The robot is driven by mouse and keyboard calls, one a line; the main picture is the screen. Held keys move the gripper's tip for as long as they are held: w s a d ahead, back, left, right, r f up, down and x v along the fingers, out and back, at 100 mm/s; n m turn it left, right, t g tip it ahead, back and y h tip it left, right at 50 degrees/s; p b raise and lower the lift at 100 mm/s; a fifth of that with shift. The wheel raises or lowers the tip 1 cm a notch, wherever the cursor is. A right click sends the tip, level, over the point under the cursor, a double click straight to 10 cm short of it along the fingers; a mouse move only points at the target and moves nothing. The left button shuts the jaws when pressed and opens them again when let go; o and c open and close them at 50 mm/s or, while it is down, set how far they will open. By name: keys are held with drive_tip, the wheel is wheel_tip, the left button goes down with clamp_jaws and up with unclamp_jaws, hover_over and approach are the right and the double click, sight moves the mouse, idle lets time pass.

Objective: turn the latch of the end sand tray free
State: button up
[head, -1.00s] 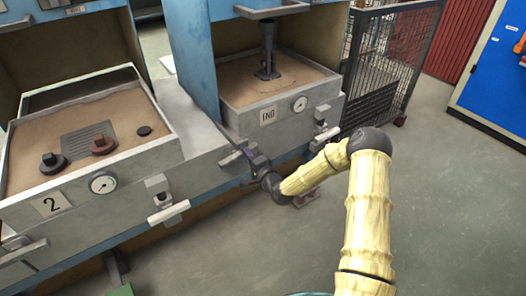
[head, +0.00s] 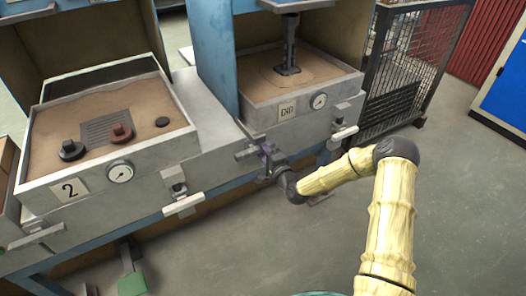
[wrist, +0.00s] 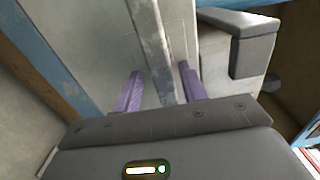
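In the wrist view the worn grey latch bar (wrist: 154,45) runs between the two purple fingers of my gripper (wrist: 160,72). The fingers are open, one on each side of the bar. The right finger looks close to it; a gap shows at the left finger. I cannot tell whether either touches.
Another latch (head: 342,133) is at the tray's right front, near a gauge (head: 320,101). A dark post (head: 290,45) stands in the sand. Tray 2 (head: 150,150) is at left with its own latches.

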drive_tip(key=shift+d+r, duration=0.1)
drive_tip(key=p+v, duration=0.3)
drive_tip(key=v, duration=1.4)
drive_tip(key=shift+s, duration=0.1)
